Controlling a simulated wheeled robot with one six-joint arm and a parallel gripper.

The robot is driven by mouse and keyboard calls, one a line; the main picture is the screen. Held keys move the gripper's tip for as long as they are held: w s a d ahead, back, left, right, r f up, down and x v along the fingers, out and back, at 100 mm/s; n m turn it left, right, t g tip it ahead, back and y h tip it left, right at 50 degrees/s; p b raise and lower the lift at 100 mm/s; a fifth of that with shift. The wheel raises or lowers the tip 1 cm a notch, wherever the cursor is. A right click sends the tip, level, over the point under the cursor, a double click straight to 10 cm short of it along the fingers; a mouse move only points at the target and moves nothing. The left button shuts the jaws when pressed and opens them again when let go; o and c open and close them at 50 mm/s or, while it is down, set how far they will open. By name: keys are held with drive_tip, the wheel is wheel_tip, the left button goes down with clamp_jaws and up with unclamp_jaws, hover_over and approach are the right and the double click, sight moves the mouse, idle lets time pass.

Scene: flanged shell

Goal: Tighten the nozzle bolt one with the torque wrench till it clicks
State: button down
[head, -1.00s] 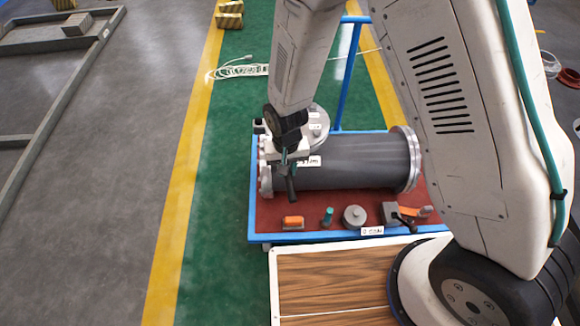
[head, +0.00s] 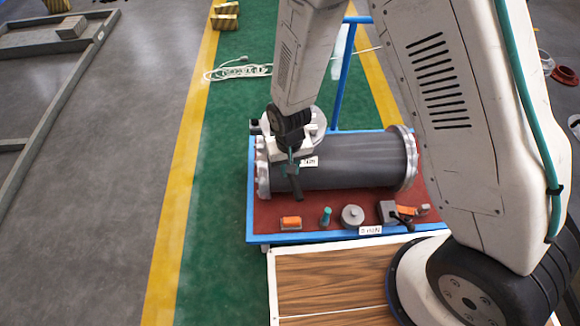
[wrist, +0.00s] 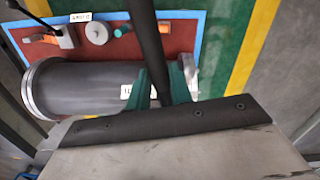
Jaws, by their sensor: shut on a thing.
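The dark grey flanged shell (head: 355,165) lies on its side on a red-topped, blue-framed cart. The round grey nozzle flange (head: 319,122) at its back left is partly covered by my arm. My gripper (head: 292,160) is above the shell's left part. In the wrist view, its teal fingers (wrist: 162,88) are shut on a dark bar, apparently the torque wrench (wrist: 147,45). The dark handle also hangs below the gripper in the head view (head: 297,188). The wrench's working end and nozzle bolt one are hidden, so I cannot tell whether they touch.
Along the cart's front edge (head: 330,236) stand an orange item (head: 291,223), a teal item (head: 326,216), a grey round part (head: 352,215) and a grey block with a black lever (head: 389,211). A blue upright post (head: 346,80) rises behind.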

drive_tip(key=shift+r, duration=0.1)
drive_tip(key=shift+r, duration=2.9)
drive_tip(key=shift+a, duration=0.1)
